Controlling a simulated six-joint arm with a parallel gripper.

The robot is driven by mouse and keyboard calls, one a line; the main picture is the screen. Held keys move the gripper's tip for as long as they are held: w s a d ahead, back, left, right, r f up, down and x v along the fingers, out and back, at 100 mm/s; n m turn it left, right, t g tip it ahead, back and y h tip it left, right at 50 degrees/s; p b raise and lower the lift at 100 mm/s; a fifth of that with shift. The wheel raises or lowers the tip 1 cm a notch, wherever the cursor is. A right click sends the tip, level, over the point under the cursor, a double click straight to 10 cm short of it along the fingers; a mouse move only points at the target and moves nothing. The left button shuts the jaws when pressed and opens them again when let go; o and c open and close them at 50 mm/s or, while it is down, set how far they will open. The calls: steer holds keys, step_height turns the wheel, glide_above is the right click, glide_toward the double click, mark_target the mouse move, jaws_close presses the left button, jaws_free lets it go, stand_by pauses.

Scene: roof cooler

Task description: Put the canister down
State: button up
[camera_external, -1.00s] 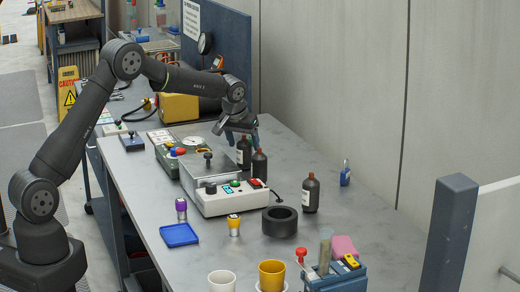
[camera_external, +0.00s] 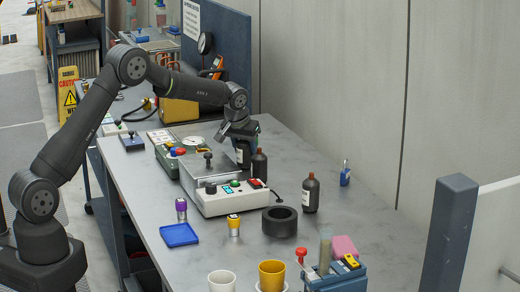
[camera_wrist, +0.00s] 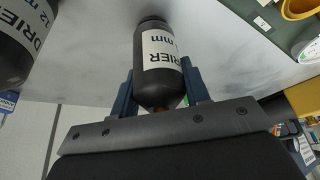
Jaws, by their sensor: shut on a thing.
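A dark canister (camera_external: 243,157) with a white label is upright behind the grey and white box on the workbench. My gripper (camera_external: 240,138) is shut on its upper part from above. In the wrist view the same canister (camera_wrist: 160,75) lies between the two blue fingers of my gripper (camera_wrist: 160,92), with black print on its label. The box hides its lower end in the external view, so I cannot tell whether it touches the bench. A second dark canister (camera_external: 259,165) stands close to its right. A third one (camera_external: 310,196) stands further right and nearer.
The grey and white box (camera_external: 237,204) with knobs and buttons stands just in front. A black ring (camera_external: 280,221), a blue tray (camera_external: 179,235) and a yellow cup (camera_external: 271,275) are nearer.

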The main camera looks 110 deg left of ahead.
step_height(320, 180, up, 9)
steer(key=shift+w, duration=0.15)
steer(key=w+r+m+t, duration=0.2)
steer(key=w+m, duration=0.2)
steer(key=w, duration=0.9)
steer(key=shift+s+a+f, duration=1)
steer(key=shift+a+f, duration=0.65)
steer(key=shift+f, duration=0.15)
steer(key=shift+s+a+f, duration=1)
steer(key=shift+a+f, duration=0.65)
steer(key=shift+f, duration=0.2)
steer(key=shift+s+a+f, duration=1)
steer(key=shift+a+f, duration=0.65)
steer(key=shift+f, duration=0.15)
steer(key=shift+f, duration=0.15)
steer(key=o, duration=1.2)
steer(key=shift+c, duration=0.2)
steer(key=v, duration=1.2)
steer(key=shift+w, duration=0.2)
